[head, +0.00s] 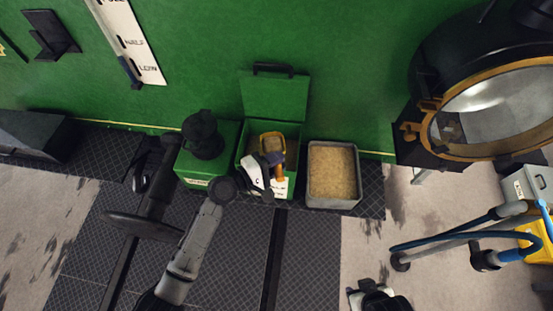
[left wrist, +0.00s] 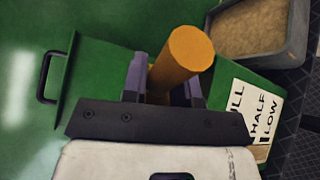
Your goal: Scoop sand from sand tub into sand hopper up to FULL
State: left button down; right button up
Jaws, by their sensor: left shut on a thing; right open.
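My left gripper (head: 273,160) is shut on the orange handle (left wrist: 183,58) of a scoop (head: 272,142). The scoop head is over or inside the mouth of the open green sand hopper (head: 243,158); the exact height is unclear. Something sandy shows in the scoop head. The hopper's green lid (head: 275,98) stands open against the wall. In the left wrist view a white label (left wrist: 258,110) reads FULL, HALF, LOW. The grey sand tub (head: 356,180), holding tan sand, stands right of the hopper. The hopper's fill level is mostly hidden. My right gripper (head: 366,292) is open and empty at the bottom edge.
A green box with a black can (head: 203,135) stands left of the hopper. A white gauge plate (head: 130,42) hangs on the green wall. A round brass-rimmed boiler door (head: 495,110) juts out at right. A blue-handled trolley (head: 470,240) stands at lower right.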

pick_arm(q)
jog(key=shift+w+a+r+n+g+y+p, duration=0.1)
jog(key=shift+w+r+n+g+y+p, duration=0.5)
jog(key=shift+p, duration=1.4)
jog(key=shift+w+a+r+n+g+h+p, duration=0.1)
jog(key=shift+w+r+n+g+p, duration=0.1)
jog(key=shift+w+r+n+p, duration=1.3)
jog(key=n+p, duration=0.1)
jog(key=p, duration=0.1)
jog(key=w+g+p, duration=0.1)
jog(key=shift+w+a+f+n+g+p, duration=0.15)
jog(key=shift+w+f+n+g+p, duration=0.15)
jog(key=shift+f+n+p, duration=0.1)
jog(key=shift+w+a+r+n+g+y, duration=0.1)
jog(key=shift+w+n+g+y, duration=0.25)
jog(key=shift+w+n, duration=0.35)
jog(key=shift+w+a+n+g, duration=0.1)
jog(key=shift+w+n+g, duration=0.3)
jog(key=shift+w, duration=0.3)
jog(key=shift+w+a+r+n+g, duration=0.1)
jog(key=shift+w+r+n+g, duration=0.1)
jog(key=shift+w+n+g, duration=0.3)
jog(key=shift+w, duration=0.15)
jog(key=shift+f, duration=0.1)
